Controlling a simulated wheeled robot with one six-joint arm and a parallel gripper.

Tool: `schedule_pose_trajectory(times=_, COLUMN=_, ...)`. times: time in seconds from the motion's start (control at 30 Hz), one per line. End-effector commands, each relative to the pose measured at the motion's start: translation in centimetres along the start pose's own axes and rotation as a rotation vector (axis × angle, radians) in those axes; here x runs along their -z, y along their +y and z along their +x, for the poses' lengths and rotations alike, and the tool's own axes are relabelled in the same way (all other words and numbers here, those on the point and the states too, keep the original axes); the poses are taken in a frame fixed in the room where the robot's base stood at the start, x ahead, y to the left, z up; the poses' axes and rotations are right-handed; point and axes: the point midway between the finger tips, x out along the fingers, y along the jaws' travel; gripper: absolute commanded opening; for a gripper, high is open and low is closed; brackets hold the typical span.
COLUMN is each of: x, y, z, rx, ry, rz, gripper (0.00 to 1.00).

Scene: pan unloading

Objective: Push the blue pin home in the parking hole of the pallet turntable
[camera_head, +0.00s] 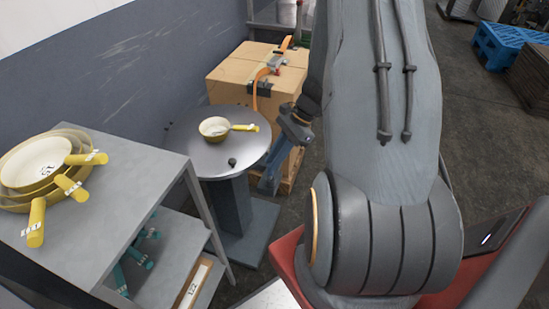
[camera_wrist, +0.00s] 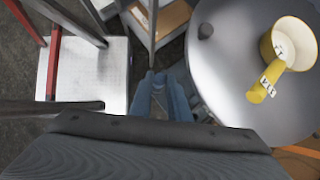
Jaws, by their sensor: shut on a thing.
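The pallet turntable (camera_head: 190,150) is a round grey top on a dark column, and its top also shows in the wrist view (camera_wrist: 225,70). My gripper (camera_wrist: 160,85) has blue fingers and points down beside the turntable's rim, at its right in the head view (camera_head: 268,183). The fingers are close together on something small at their tips. The blue pin cannot be told apart from the blue fingers, and its tip and the parking hole are hidden. A small dark knob (camera_head: 232,161) stands upright on the turntable near its front edge.
A cream pan (camera_head: 214,128) with a yellow handle sits on the turntable. A grey shelf (camera_head: 120,190) with stacked pans (camera_head: 38,165) stands at the left. Cardboard boxes (camera_head: 240,80) stand behind the turntable. A pale plate (camera_wrist: 85,75) lies left of my gripper in the wrist view.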

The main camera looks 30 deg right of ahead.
Motion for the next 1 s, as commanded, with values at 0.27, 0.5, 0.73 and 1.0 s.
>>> schedule_pose_trajectory(times=0.27, x=0.2, y=0.0, z=0.3, rx=0.0, ry=0.0, rz=0.0, gripper=0.0)
schedule_pose_trajectory(times=0.5, x=0.4, y=0.0, z=0.6, rx=0.0, ry=0.0, rz=0.0, gripper=0.0)
schedule_pose_trajectory(times=0.73, x=0.5, y=0.0, z=0.8, rx=0.0, ry=0.0, rz=0.0, gripper=0.0)
schedule_pose_trajectory(times=1.0, x=0.7, y=0.0, z=1.1, rx=0.0, ry=0.0, rz=0.0, gripper=0.0)
